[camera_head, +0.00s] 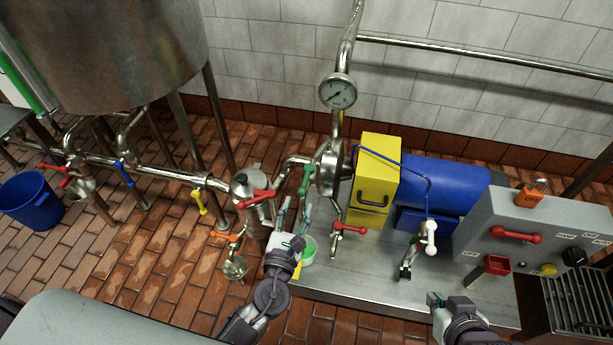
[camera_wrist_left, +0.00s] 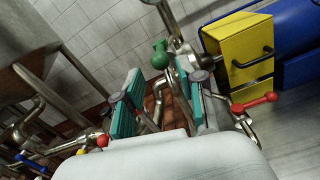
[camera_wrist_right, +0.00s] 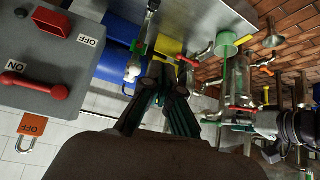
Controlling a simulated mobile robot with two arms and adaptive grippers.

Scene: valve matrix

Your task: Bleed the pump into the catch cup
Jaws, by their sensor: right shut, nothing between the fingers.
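The pump (camera_head: 327,172) is a round metal casing in the middle of the head view, with pipes and a yellow guard beside it. A green valve handle (camera_head: 304,182) stands left of it; it shows ahead, between the fingers, in the left wrist view (camera_wrist_left: 160,55). A red lever (camera_head: 350,229) sits below the pump. The green cup (camera_head: 309,250) stands low beneath it, partly hidden by my left gripper; it also shows in the right wrist view (camera_wrist_right: 227,42). My left gripper (camera_head: 290,215) is open and empty. My right gripper (camera_head: 434,299) is shut and empty over the metal base.
A blue motor (camera_head: 440,183) and yellow guard (camera_head: 374,180) stand right of the pump. The grey control box (camera_head: 500,225) carries a red switch handle and an orange padlock. A pressure gauge (camera_head: 338,91) stands above.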

